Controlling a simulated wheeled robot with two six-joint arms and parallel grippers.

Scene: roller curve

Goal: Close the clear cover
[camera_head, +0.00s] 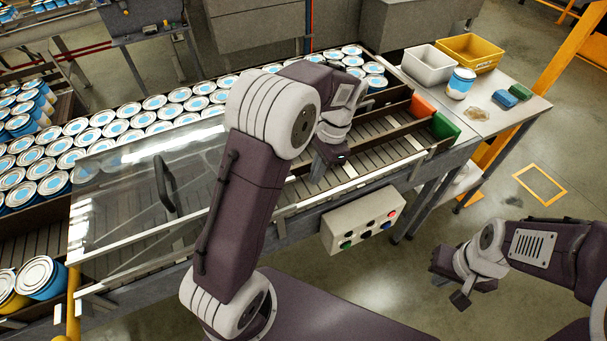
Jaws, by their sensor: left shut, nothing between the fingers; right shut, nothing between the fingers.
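The clear cover (118,203) is a see-through panel over the left part of the roller conveyor, with a dark handle (165,185). Pale bars run along its front edge. I cannot tell how far it is tilted. My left arm crosses in front of its right end and hides that part. My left gripper (325,160) is shut and empty above the rollers, to the right of the cover and apart from the handle. My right gripper (462,292) is shut and empty at the lower right, over the floor, away from the conveyor.
Many white-lidded cans (150,118) fill the lane behind the cover. Red (422,106) and green (444,125) blocks sit at the conveyor's right end. A button box (362,220) hangs on the front. A side table (490,118) holds bins, a can and sponges.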

